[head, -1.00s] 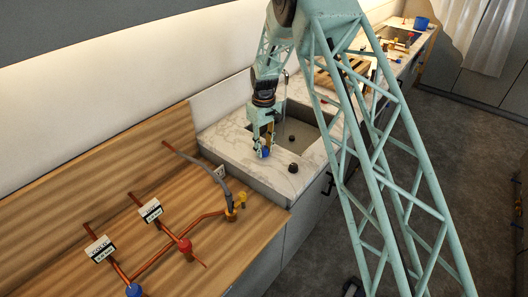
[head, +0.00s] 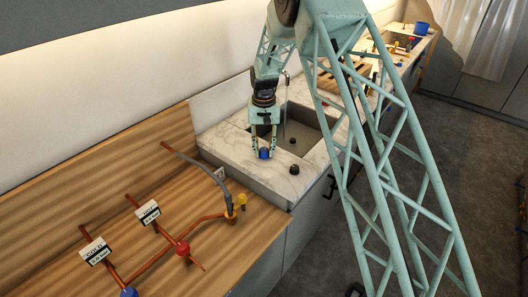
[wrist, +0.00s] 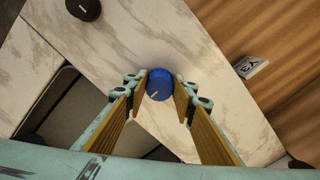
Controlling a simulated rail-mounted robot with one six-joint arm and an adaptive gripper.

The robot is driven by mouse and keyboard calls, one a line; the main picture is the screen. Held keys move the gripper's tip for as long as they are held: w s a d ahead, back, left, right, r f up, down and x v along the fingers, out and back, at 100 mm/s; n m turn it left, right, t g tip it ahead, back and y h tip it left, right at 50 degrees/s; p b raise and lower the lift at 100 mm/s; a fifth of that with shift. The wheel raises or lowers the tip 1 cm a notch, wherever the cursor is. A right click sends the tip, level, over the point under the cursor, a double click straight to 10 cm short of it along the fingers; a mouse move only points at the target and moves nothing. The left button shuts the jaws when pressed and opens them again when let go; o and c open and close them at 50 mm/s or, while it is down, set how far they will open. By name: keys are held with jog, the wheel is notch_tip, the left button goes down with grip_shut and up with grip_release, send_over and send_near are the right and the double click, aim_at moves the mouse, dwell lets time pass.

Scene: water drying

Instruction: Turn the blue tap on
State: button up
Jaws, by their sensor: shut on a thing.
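The blue tap is a round knob (head: 264,154) with a pale line on its top, on the white marble counter in front of the sink. It also shows in the wrist view as a blue knob (wrist: 160,84). My gripper (head: 263,151) points down at it, with one finger on each side. In the wrist view my gripper (wrist: 160,88) is shut on the knob. The thin spout (head: 286,78) stands behind the sink basin (head: 300,130). A thin pale vertical line shows below the spout; I cannot tell if it is water.
A black knob (head: 294,169) stands to the right on the marble. The wooden counter (head: 215,255) at left carries copper pipes, a red valve (head: 182,247), another blue valve (head: 129,292), a yellow valve (head: 241,199) and labels. A small label (wrist: 250,66) sits near the marble's edge.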

aim_at(264, 150)
dwell(0.3)
jog(key=o, duration=0.8)
jog(key=shift+o, duration=0.2)
jog(key=shift+r, duration=0.15)
notch_tip(264, 150, up, 12)
dwell(0.4)
dwell(0.4)
